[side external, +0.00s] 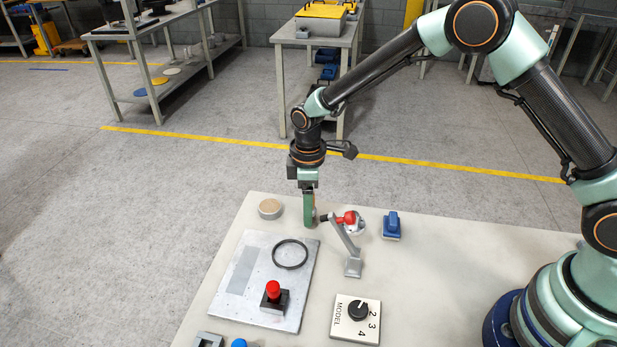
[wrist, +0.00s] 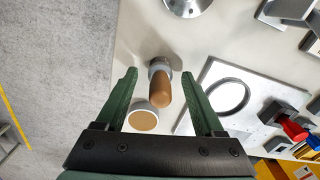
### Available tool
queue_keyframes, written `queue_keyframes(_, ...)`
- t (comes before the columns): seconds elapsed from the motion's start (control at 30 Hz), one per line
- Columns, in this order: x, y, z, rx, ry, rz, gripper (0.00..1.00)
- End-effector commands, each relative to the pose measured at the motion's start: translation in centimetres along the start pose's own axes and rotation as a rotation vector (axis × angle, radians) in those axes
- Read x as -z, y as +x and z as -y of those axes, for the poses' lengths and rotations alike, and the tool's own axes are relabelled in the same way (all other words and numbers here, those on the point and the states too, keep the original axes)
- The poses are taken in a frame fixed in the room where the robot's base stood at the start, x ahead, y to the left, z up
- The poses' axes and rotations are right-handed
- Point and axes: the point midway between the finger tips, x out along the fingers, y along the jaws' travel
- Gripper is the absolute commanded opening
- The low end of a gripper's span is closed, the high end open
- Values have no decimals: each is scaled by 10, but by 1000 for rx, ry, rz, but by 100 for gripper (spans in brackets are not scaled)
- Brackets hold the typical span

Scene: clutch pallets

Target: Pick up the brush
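In the wrist view, the brush (wrist: 161,88) shows a rounded brown handle with a pale collar and a dark, partly shaded end. It appears to stand upright on the pale table. My gripper (wrist: 160,74) is open, with one green finger on each side of the brush. A gap shows between the brush and each finger. In the side external view, my gripper (side external: 309,215) points down, low over the far part of the table. The brush is mostly or wholly hidden behind the fingers there.
A tan-topped disc (side external: 270,208) stands close to my gripper. A red-knobbed piece (side external: 347,217), a grey bracket (side external: 352,265) and a blue block (side external: 391,226) lie to the right. A metal plate (side external: 239,302) carries a black ring (side external: 290,253) and a red button (side external: 273,291).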

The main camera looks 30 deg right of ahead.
Motion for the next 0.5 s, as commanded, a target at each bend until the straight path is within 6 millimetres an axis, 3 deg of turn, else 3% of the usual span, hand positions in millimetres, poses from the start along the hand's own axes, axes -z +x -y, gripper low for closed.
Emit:
queue_keyframes(0.03,0,0,0,0,0,0,49)
queue_keyframes(0.17,0,0,0,0,0,0,0)
queue_keyframes(0.5,0,-2,0,0,0,-1,0)
